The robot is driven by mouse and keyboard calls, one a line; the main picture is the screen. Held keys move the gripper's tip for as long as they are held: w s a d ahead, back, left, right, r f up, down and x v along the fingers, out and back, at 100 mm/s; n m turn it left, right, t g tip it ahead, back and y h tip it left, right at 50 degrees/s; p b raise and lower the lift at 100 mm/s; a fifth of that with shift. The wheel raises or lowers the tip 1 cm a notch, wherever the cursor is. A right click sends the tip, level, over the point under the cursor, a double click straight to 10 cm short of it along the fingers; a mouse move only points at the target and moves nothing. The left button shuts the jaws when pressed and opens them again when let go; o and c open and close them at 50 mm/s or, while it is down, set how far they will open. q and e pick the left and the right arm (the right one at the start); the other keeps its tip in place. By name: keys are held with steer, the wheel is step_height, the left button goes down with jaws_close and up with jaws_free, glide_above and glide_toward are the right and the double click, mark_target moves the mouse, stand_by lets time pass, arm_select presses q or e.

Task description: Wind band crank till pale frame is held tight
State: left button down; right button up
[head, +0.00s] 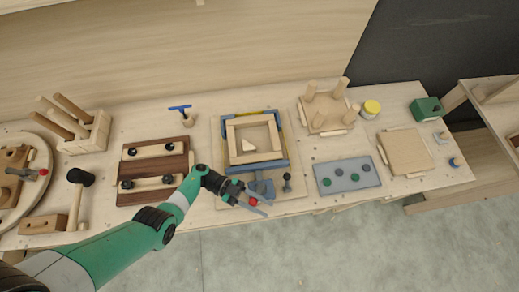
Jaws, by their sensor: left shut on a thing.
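The pale square wooden frame (236,148) lies flat on a board on the bench. A blue-grey housing (262,187) sits at the band's near side. My left gripper (256,203) is shut on the red crank knob (253,201) in front of the housing; its fingers partly hide the crank. I cannot tell how tight the band is on the frame. My right gripper is out of view.
A dark knob on a post (287,182) stands right of the housing. A brown two-slot block (130,170) lies left, near my left arm. A grey plate with round knobs (347,175) lies right. A mallet (77,195) is further left.

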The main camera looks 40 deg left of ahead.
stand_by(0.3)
arm_select(q)
steer(key=c, duration=0.6)
jaws_free()
steer(key=b+v, duration=0.2)
steer(key=v, duration=0.9)
steer(key=shift+a, duration=0.35)
